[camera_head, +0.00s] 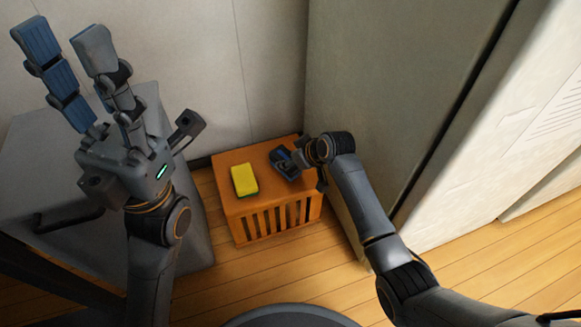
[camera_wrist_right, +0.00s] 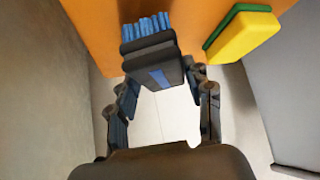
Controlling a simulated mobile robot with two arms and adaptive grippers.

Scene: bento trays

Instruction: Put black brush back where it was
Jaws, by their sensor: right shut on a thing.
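The black brush (camera_wrist_right: 155,62) has blue bristles and a blue stripe. In the right wrist view my right gripper (camera_wrist_right: 165,82) is shut on it, one finger on each side, with the bristles facing the top of the picture. In the head view my right gripper (camera_head: 289,161) is over the back right of the orange crate (camera_head: 264,225); there the brush is hard to tell from the dark fingers. I cannot tell whether the brush touches the crate top. My left gripper (camera_head: 66,38) is open and empty, raised at the left, well away from the crate.
A yellow sponge with a green side (camera_head: 244,180) lies on the crate top, left of my right gripper. A grey cabinet (camera_head: 195,235) stands left of the crate. A tall grey-green panel (camera_head: 385,80) rises close on the right. Wooden floor (camera_head: 290,270) is clear in front.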

